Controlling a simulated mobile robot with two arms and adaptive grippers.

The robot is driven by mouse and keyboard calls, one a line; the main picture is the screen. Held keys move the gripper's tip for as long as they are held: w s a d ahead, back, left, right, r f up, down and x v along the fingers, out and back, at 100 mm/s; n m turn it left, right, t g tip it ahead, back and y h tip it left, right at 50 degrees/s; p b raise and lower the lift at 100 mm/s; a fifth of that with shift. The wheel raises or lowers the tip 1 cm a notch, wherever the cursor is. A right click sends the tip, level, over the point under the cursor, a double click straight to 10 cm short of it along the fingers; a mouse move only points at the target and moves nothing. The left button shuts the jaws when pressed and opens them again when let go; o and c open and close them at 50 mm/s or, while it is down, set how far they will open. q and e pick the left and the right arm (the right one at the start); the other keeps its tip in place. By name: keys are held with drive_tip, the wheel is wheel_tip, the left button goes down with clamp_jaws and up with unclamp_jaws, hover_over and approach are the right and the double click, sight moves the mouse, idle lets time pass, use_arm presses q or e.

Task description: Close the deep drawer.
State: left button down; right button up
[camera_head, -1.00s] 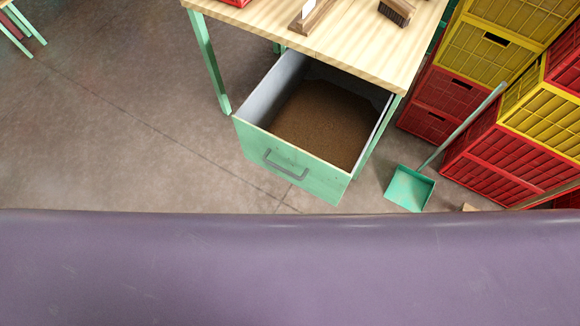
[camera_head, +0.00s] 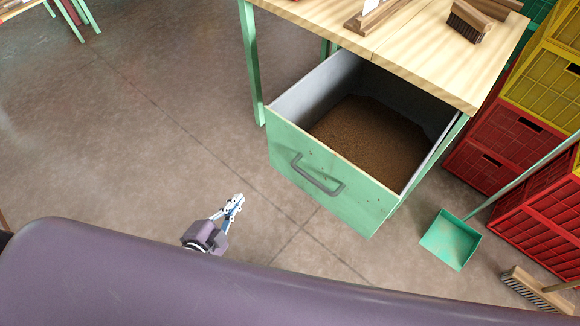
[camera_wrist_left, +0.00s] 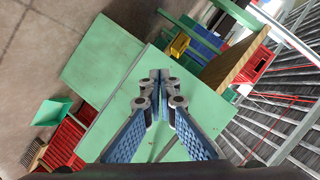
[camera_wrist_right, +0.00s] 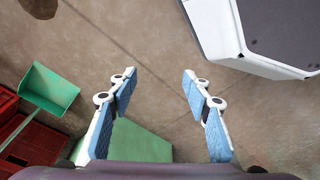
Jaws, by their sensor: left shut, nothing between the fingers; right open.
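The deep drawer (camera_head: 330,175) has a green front with a grey bar handle (camera_head: 316,176). It is pulled well out from under the wooden-topped table (camera_head: 400,40), and brown loose material (camera_head: 370,140) lies inside. My left gripper (camera_head: 240,198) is shut and empty, apart from the drawer front, to the left of and below the handle in the head view. In the left wrist view its closed fingertips (camera_wrist_left: 160,78) show against green panels; I cannot tell which belongs to the drawer. My right gripper (camera_wrist_right: 158,76) is open and empty over the floor, outside the head view.
A green dustpan (camera_head: 450,240) lies on the floor right of the drawer, and a broom head (camera_head: 530,290) is nearby. Red and yellow crates (camera_head: 500,150) stand stacked at the right. Brushes (camera_head: 470,20) lie on the tabletop. The floor left of the drawer is clear.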

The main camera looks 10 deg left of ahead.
use_arm(q)
wheel_tip(320, 180, up, 6)
drive_tip(key=w+d+m+t+h+b, duration=0.1)
drive_tip(key=d+m+t+h+b, duration=0.15)
drive_tip(key=m+b, duration=0.25)
drive_tip(key=m+h+b, duration=0.3)
drive_tip(key=m+h, duration=0.1)
drive_tip(key=m, duration=0.2)
approach(296, 143)
use_arm(e)
drive_tip(key=w, duration=0.5)
use_arm(q)
drive_tip(key=shift+g+y, duration=0.25)
drive_tip(key=x, duration=0.2)
drive_tip(key=p+x, duration=0.1)
drive_tip(key=r+p+x, duration=0.1)
drive_tip(key=x, duration=0.1)
drive_tip(key=shift+w+d, duration=0.2)
drive_tip(key=shift+d, duration=0.15)
drive_tip(key=shift+w+d+f, duration=0.15)
drive_tip(key=shift+w+d, duration=0.2)
drive_tip(key=shift+w, duration=0.2)
use_arm(e)
drive_tip(key=s+f, duration=0.3)
drive_tip(key=f, duration=0.3)
drive_tip(key=shift+s+a, duration=0.15)
drive_tip(key=shift+s, duration=0.05)
